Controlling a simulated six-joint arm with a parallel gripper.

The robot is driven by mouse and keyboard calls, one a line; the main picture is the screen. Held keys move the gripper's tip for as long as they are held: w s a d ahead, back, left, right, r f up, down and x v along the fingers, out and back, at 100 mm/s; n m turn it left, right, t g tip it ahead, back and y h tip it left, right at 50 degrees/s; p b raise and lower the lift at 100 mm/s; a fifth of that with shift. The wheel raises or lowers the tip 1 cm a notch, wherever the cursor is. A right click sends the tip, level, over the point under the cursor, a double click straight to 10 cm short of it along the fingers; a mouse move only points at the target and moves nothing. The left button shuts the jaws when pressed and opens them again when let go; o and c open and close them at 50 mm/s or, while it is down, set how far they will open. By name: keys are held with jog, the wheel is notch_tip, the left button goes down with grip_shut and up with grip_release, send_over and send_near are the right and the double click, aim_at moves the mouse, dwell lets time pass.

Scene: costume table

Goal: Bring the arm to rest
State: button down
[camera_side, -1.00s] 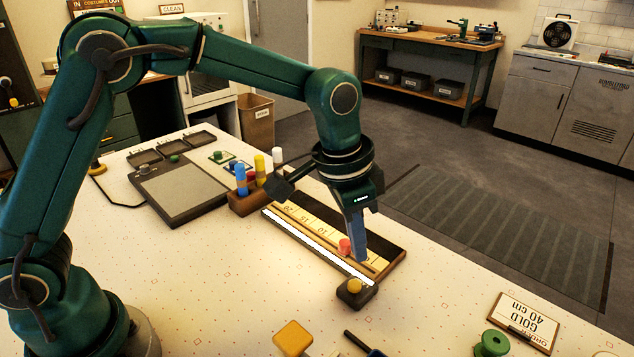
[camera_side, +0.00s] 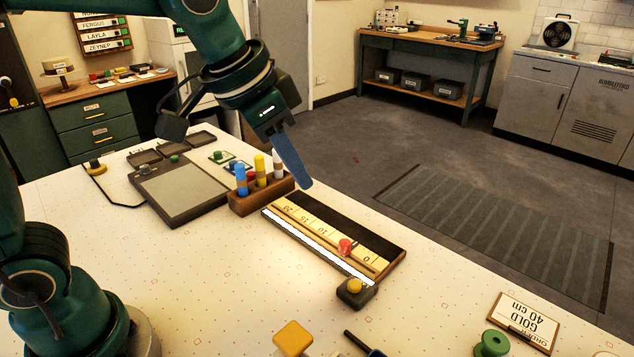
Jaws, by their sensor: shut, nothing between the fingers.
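My gripper (camera_side: 304,184) is shut and empty. It hangs tilted in the air, its blue-grey fingers appearing just above and beside the wooden marker holder (camera_side: 250,204). My green arm comes down to it from the top left of the view. The arm's upper part is cut off by the picture's top edge.
A measuring board (camera_side: 310,228) with a red knob (camera_side: 346,247) and a yellow-buttoned block (camera_side: 355,289) lies mid-table. A grey pad (camera_side: 180,190) lies to its left. An order card (camera_side: 522,322) and a green spool (camera_side: 492,343) are front right.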

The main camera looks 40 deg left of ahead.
jog(key=s+a+f+n, duration=0.2)
jog(key=s, duration=0.4)
jog(key=s+a+f+n+y, duration=0.1)
jog(key=s+a+f, duration=0.1)
jog(key=s, duration=0.4)
jog(key=shift+s+a+f+n+t, duration=0.3)
jog(key=shift+a+f+n+t, duration=0.1)
jog(key=shift+a, duration=0.1)
